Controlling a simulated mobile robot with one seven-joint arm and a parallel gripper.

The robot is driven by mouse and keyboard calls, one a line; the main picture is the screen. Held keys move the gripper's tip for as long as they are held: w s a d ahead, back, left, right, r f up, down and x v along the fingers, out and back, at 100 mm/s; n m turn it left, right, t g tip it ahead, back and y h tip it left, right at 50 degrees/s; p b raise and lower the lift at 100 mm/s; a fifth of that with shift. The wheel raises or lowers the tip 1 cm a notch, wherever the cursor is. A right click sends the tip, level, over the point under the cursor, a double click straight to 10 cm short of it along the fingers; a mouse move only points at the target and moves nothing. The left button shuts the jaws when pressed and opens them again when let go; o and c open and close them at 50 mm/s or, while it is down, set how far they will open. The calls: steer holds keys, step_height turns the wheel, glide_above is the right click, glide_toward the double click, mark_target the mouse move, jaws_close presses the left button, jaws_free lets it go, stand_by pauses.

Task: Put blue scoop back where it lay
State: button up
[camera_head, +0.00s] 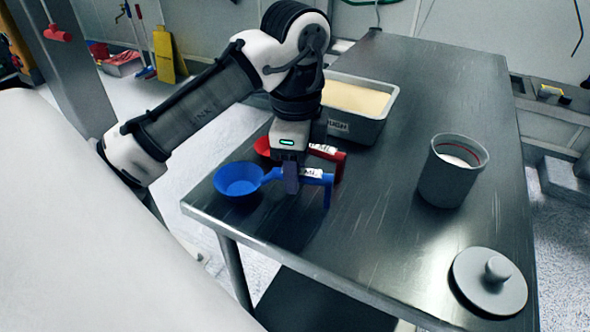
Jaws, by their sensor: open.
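The blue scoop (238,179) is at the left front part of the metal table (400,215), its round bowl pointing left and its handle running right to a bent end. My gripper (291,184) is at the handle, pointing down, with a finger in front of it. It is open around or beside the handle; the far finger is hidden. The scoop appears to rest on the table, though its underside is hard to see.
A red scoop (327,152) lies just behind the blue one, partly hidden by my gripper. A grey bin (372,128) of pale powder stands behind. A grey canister (447,184) and a round lid (467,283) are at right. The table's middle is clear.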

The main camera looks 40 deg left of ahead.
step_height(320, 180, up, 12)
steer(key=p, duration=0.2)
steer(key=shift+f, duration=0.1)
